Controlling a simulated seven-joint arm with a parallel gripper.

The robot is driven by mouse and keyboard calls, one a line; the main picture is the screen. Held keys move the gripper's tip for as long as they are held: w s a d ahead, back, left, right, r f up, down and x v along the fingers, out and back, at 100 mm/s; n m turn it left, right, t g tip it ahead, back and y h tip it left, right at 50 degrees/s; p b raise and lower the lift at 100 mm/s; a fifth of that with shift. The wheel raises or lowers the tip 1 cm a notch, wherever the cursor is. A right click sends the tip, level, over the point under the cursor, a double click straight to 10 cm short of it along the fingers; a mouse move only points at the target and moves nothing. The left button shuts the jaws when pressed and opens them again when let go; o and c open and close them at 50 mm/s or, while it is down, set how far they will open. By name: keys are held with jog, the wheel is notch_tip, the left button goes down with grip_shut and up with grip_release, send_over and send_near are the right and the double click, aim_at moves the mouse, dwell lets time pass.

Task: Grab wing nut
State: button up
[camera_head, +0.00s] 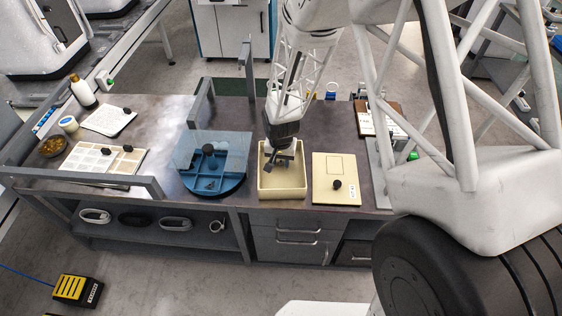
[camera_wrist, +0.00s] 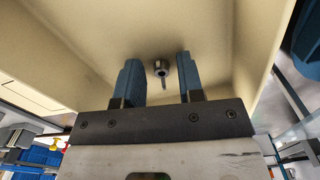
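The wing nut (camera_wrist: 161,69) appears to be the small grey metal piece with a round hole and a thin part pointing down in the wrist view. It lies on the beige floor of an open bin (camera_wrist: 60,50). My gripper (camera_wrist: 157,74) is open, with its two blue-grey fingers apart and the metal piece showing in the gap, nearer the right finger. I cannot tell how far below the fingertips it is. In the head view my gripper (camera_head: 281,160) reaches down into the beige bin (camera_head: 282,194); the wing nut is hidden or too small there.
The bin walls surround my gripper closely. A blue round tray with clear panels (camera_head: 213,184) stands to the left. A beige lidded box with a black knob (camera_head: 334,168) stands to the right. A grey metal post (camera_head: 247,72) rises behind the bin.

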aim_at(281, 161)
grip_shut()
jog(key=shift+r, duration=0.15)
notch_tip(281, 161, up, 10)
dwell(0.9)
dwell(0.5)
